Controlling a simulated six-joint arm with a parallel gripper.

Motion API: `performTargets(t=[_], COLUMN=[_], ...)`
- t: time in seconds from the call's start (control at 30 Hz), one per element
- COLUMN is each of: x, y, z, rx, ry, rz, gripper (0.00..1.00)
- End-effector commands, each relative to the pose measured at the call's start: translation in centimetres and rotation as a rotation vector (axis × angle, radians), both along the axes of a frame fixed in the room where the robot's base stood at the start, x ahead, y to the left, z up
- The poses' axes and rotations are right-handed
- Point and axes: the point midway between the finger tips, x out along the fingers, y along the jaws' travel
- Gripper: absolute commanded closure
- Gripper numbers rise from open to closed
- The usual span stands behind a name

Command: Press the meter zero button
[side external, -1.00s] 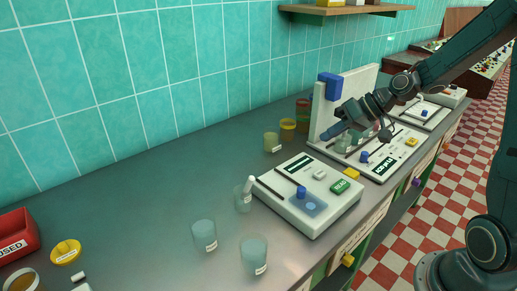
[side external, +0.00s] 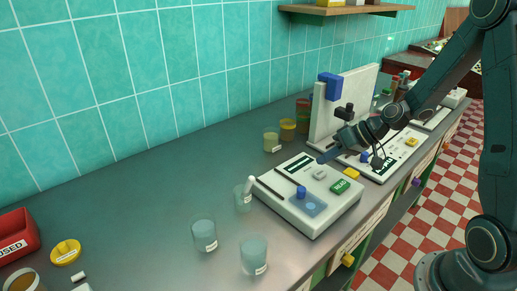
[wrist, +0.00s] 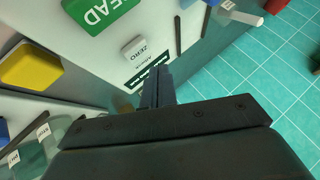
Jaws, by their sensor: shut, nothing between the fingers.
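The white meter box (side external: 285,207) stands on the bench in the side external view. Its small pale zero button (side external: 319,174) is on the top face near the far edge. In the wrist view this button (wrist: 133,47) is beside the printed word ZERO. A larger green READ button (side external: 340,186) is near it; it also shows in the wrist view (wrist: 98,14). My gripper (side external: 322,158) is shut and empty, its tips above the meter's far edge, just beyond the zero button. In the wrist view the fingers (wrist: 158,74) are close to the button but appear apart from it.
Behind are a second white panel (side external: 381,170) and an upright white stand (side external: 350,97). Several glass beakers (side external: 204,232) stand at the front left.

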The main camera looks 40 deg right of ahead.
Motion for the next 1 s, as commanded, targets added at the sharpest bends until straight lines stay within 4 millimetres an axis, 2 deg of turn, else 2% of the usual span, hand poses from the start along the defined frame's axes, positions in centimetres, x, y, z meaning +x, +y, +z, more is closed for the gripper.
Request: performTargets(t=[0.3, 1.0], x=[-0.03, -0.01], y=[0.01, -0.01], z=[-1.35, -1.37], rx=[-0.001, -0.001], ry=[0.0, -0.001], rz=[0.0, 0.0], gripper=[1.0, 1.0])
